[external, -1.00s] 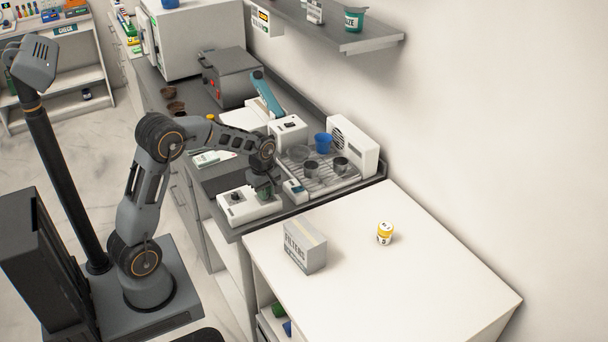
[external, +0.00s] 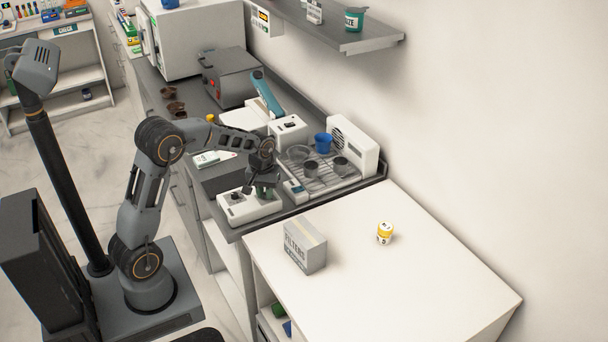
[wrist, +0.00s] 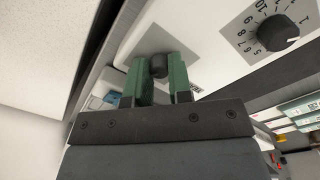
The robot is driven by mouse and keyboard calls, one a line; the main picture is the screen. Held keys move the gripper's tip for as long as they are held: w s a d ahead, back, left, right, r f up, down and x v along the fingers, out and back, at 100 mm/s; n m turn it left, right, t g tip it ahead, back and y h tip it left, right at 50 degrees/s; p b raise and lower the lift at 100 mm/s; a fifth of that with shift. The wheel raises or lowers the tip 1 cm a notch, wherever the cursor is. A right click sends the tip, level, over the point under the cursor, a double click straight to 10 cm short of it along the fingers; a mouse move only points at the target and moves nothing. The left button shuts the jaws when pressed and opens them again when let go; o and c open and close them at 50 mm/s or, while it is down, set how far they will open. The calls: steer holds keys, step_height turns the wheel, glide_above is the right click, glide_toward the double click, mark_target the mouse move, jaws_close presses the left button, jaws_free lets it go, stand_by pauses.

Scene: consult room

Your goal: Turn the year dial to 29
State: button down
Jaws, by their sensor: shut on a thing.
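A white dial box (external: 249,207) sits on the dark counter near its front edge. In the wrist view its white face carries a black knob (wrist: 158,66) on a grey plate, between the green fingers of my gripper (wrist: 160,82). The fingers are shut on this knob, and no numbers on its plate are readable. My gripper also shows in the external view (external: 262,188), over the right part of the box. A second black dial (wrist: 278,33) on the same face stands apart to the right, with numbers such as 5 to 10 and 1 around it.
The FILTERS box (external: 304,247) and a yellow-white jar (external: 385,233) stand on the white table, which is otherwise clear.

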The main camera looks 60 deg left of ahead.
mark_target(264, 193)
steer(key=shift+m, duration=1.5)
steer(key=c, duration=1)
jaws_free()
steer(key=shift+c, duration=0.2)
step_height(264, 193, up, 14)
steer(key=shift+a, duration=0.25)
